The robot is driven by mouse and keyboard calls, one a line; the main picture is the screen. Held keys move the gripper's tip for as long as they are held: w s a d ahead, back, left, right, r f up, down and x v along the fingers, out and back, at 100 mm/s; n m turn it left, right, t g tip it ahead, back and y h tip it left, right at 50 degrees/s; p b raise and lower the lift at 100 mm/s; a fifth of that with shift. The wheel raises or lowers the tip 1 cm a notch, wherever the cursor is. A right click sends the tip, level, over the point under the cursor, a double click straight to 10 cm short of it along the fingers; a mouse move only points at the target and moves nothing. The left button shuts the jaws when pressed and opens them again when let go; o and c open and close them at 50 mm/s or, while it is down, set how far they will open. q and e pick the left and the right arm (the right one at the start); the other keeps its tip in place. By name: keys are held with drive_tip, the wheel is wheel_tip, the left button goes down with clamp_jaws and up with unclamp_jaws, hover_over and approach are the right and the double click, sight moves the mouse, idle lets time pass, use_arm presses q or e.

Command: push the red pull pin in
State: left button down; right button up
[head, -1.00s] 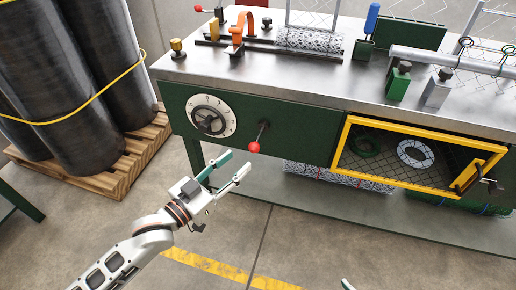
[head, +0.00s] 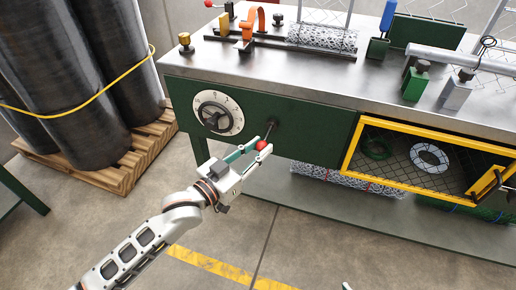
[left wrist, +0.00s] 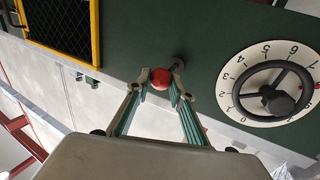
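The red pull pin (head: 263,146) has a round red knob on a dark rod that sticks out of the machine's green front panel, right of the dial. My left gripper (head: 262,147) has its fingers on either side of the knob, pointing toward the panel. The fingers look apart, and I cannot tell if they touch the knob. In the left wrist view the red knob (left wrist: 162,79) shows between the fingertips, with the rod behind it. My right gripper does not show clearly; only a small tip of something is at the bottom edge of the head view.
A numbered dial (head: 218,113) with a dark handwheel is left of the pin. A yellow-framed mesh door (head: 350,158) is to the right. Black rolls (head: 100,80) stand on a wooden pallet (head: 135,165) at the left. Floor in front is clear.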

use_arm(q)
drive_tip(key=shift+w+d, duration=0.1)
drive_tip(key=shift+w, duration=0.3)
drive_tip(key=w, duration=0.2)
drive_tip(key=w+d, duration=0.1)
drive_tip(key=w, duration=0.1)
drive_tip(key=c, duration=2.1)
unclamp_jaws()
drive_tip(key=shift+r, duration=0.1)
drive_tip(key=o, duration=0.3)
drive_tip(key=shift+d, duration=0.2)
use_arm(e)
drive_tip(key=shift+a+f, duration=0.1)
use_arm(q)
drive_tip(key=shift+s+a, duration=0.1)
